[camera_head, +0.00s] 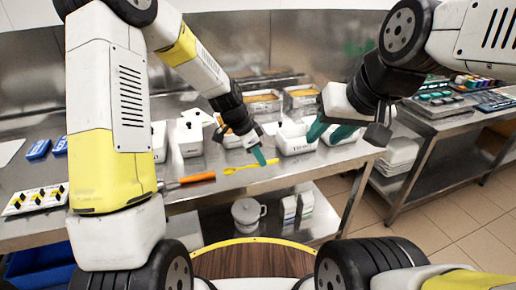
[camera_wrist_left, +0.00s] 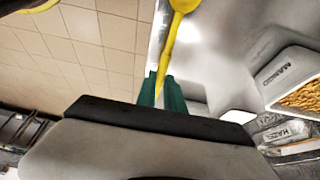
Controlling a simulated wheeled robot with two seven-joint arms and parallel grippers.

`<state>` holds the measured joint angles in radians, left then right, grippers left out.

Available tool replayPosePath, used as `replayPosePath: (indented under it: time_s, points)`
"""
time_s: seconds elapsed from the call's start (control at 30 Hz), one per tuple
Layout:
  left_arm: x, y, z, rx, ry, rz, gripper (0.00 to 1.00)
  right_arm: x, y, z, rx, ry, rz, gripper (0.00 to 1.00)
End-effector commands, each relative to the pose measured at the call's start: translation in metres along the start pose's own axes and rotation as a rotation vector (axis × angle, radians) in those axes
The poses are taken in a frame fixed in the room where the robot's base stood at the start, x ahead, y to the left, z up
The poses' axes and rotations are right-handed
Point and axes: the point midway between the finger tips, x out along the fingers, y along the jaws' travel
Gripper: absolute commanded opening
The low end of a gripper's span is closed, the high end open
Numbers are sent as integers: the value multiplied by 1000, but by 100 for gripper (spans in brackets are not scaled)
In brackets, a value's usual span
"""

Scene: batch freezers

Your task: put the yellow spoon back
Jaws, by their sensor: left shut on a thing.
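The yellow spoon (camera_head: 250,166) is near the front edge of the steel table, its bowl end pointing left. My left gripper (camera_head: 259,157) is shut on it, with green fingertips around the handle. In the left wrist view, the spoon (camera_wrist_left: 168,45) runs up and away from between the green fingers (camera_wrist_left: 162,95). Whether the spoon touches the table or hangs just above it, I cannot tell. My right gripper (camera_head: 329,131) is at the right, above the table's front edge, with its green fingers apart and nothing visible between them.
An orange-handled tool (camera_head: 196,178) lies left of the spoon. White tubs (camera_head: 295,140) stand behind, and trays of yellow-brown food (camera_head: 262,101) further back. A tub labelled MANGO (camera_wrist_left: 290,75) shows in the wrist view. A white jug (camera_head: 247,212) stands on the lower shelf.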

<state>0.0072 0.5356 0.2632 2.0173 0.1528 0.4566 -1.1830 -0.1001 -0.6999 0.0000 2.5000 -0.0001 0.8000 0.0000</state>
Motion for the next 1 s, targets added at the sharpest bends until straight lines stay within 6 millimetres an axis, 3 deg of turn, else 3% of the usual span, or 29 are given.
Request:
replayPosePath:
  time_s: [0.13,0.4,0.6,1.0]
  points:
    - [6,-27,-7,1,0,0,0,0,0,0,0,0,0,36]
    - [9,-47,-12,1,1,-1,0,0,0,0,0,0,0,36]
    - [38,-45,1,-2,-1,3,0,0,0,0,0,0,0,36]
    - [44,-45,4,0,0,1,0,0,0,0,0,0,0,36]
